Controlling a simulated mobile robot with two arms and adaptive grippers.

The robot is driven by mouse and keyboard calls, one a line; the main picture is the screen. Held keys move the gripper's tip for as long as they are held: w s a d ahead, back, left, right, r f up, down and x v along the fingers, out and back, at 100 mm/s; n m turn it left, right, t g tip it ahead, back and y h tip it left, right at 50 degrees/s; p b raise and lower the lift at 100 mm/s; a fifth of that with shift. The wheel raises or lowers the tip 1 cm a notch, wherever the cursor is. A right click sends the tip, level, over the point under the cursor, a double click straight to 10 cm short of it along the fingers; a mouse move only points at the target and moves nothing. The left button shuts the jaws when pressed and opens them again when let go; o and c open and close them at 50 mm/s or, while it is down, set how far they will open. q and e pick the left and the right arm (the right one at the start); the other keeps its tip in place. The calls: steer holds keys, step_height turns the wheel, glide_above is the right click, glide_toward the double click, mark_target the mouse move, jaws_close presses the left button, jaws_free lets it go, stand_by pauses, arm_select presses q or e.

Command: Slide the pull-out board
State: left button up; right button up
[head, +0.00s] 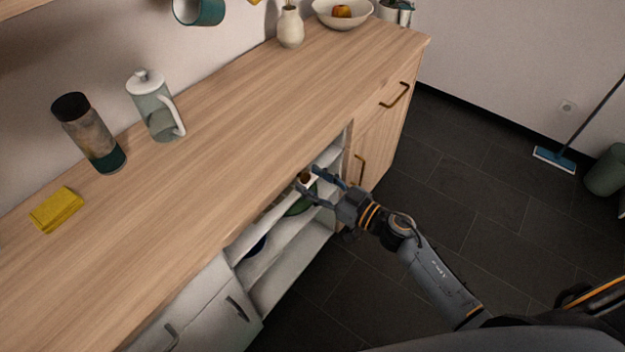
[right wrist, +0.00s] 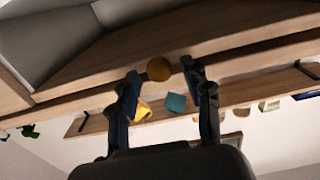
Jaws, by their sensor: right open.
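The pull-out board (head: 272,217) shows as a thin pale edge just under the wooden counter top, above the open shelves. It looks pushed in. A round wooden knob (right wrist: 158,69) stands out from the wooden front edge (right wrist: 235,67) in the right wrist view. My right gripper (head: 310,180) is at the counter's front edge, in front of the open compartment. Its two fingers (right wrist: 161,75) are open, one on each side of the knob, with gaps visible between. In the head view the knob (head: 304,177) is small and partly hidden by the fingers. My left gripper is not in view.
The counter top (head: 215,165) carries a yellow sponge (head: 56,209), a dark tumbler (head: 90,135), a lidded jug (head: 155,105), a vase (head: 290,27) and a fruit bowl (head: 343,12). A brass-handled cabinet (head: 376,125) is right of the open shelves. The floor in front is clear.

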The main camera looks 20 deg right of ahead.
steer(key=v, duration=1.1)
steer(key=shift+s, duration=0.2)
steer(key=shift+d, duration=0.15)
steer(key=s+d+f+m+g+h, duration=0.1)
steer(key=s+d+f+m+h, duration=0.15)
steer(key=f, duration=0.75)
steer(key=s+d+f+m+g+h, duration=0.1)
steer(key=s+d+f+g+h, duration=0.2)
steer(key=f, duration=0.6)
steer(key=s+d+f+m+h, duration=0.2)
steer(key=s+f+h, duration=0.15)
steer(key=f, duration=0.65)
steer(key=s+a+f+g, duration=0.1)
steer(key=s+f+g, duration=0.2)
steer(key=s, duration=0.6)
steer(key=s+a+f+g+h+p, duration=0.1)
steer(key=s+a+f+g, duration=0.1)
steer(key=s+f, duration=0.6)
steer(key=s+a+f+g+h, duration=0.1)
steer(key=s+f+g, duration=0.3)
steer(key=s, duration=0.6)
steer(key=shift+a+f, duration=0.3)
steer(key=shift+f, duration=0.55)
